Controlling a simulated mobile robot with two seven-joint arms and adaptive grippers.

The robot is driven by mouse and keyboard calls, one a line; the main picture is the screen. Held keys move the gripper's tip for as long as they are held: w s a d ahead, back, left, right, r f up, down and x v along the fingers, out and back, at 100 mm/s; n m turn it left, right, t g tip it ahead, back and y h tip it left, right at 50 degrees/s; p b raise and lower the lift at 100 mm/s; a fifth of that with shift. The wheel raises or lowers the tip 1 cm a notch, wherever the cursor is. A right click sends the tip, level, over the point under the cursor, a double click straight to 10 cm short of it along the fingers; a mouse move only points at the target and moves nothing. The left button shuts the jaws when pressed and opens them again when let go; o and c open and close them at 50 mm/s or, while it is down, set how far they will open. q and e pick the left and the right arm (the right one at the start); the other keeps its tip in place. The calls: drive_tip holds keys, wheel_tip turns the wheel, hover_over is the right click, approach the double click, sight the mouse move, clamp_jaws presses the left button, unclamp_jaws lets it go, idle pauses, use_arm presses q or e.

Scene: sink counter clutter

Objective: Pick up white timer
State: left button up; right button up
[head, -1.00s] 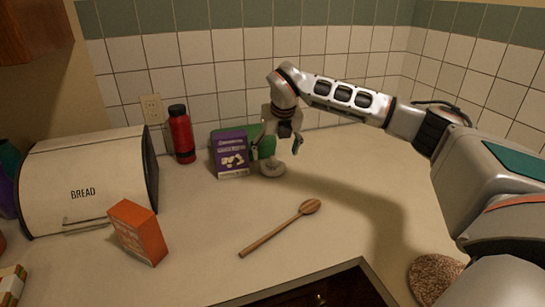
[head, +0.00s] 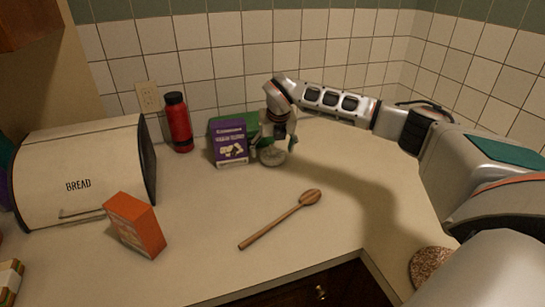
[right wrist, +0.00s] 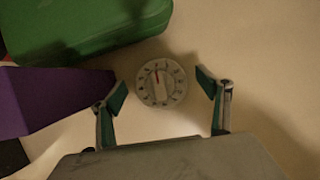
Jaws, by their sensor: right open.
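The white timer (head: 271,156) is a small round dial standing on the counter at the back, just right of the purple box. In the right wrist view the timer (right wrist: 161,85) shows its dial face with a red mark. My right gripper (head: 273,146) is directly above the timer and pointing down. In the right wrist view its open fingers (right wrist: 165,92) are on either side of the timer, with a gap on each side. My left gripper is not in view.
The purple box (head: 230,146) stands close beside the right gripper, with a green case (right wrist: 80,25) behind it. A red bottle (head: 179,123), bread box (head: 80,170), orange box (head: 134,225) and wooden spoon (head: 280,219) are on the counter. The front middle is mostly clear.

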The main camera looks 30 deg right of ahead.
drive_tip(key=c, duration=1.3)
drive_tip(key=shift+r, duration=0.1)
